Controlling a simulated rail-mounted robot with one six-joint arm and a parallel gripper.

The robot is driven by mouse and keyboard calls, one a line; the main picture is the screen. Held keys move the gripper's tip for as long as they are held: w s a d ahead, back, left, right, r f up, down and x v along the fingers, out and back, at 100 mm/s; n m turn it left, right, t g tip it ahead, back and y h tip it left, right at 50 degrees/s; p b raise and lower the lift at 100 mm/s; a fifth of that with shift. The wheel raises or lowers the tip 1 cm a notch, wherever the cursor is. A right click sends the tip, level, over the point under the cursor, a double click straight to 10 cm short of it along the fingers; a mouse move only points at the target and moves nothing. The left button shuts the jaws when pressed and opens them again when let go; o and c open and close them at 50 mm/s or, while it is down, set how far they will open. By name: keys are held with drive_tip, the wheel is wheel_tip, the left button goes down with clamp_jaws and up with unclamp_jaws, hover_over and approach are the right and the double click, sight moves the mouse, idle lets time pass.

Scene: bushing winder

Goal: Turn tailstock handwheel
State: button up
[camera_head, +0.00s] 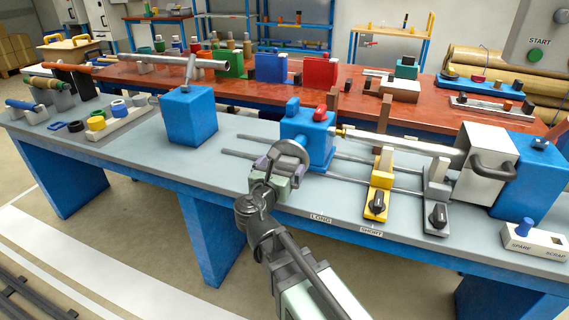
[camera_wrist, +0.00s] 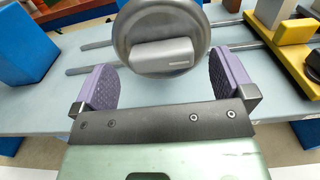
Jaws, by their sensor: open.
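The tailstock handwheel (camera_wrist: 146,22) is a round grey disc with a raised bar-shaped grip (camera_wrist: 162,56) across its face. In the head view the handwheel (camera_head: 290,149) sits on the front of the blue tailstock (camera_head: 313,133), partly hidden by my arm. My gripper (camera_wrist: 163,80) is open, its two purple pads on either side of the grip and a little short of it. Neither pad visibly touches the grip or the disc. In the head view my gripper (camera_head: 272,168) is just in front of the wheel.
Rails (camera_head: 345,156) run along the grey bench (camera_head: 130,155) beneath the tailstock. To the right stand a yellow clamp block (camera_head: 378,190) and a grey one (camera_head: 437,205) with black knobs. A blue pedestal (camera_head: 190,118) stands left. Bench space between pedestal and tailstock is mostly clear.

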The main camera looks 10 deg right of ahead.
sight(289, 159)
drive_tip(key=x, duration=0.2)
drive_tip(key=shift+w+d, duration=0.2)
drive_tip(key=shift+w, duration=0.15)
drive_tip(key=c, duration=0.9)
drive_tip(key=shift+m, duration=0.4)
drive_tip(key=m, duration=0.5)
drive_tip(key=shift+s+d+f+m, duration=0.1)
drive_tip(key=shift+s+m, duration=0.05)
drive_tip(key=shift+m, duration=0.15)
drive_tip(key=m, duration=0.5)
drive_tip(key=shift+d+f, duration=0.1)
drive_tip(key=shift+m, duration=0.4)
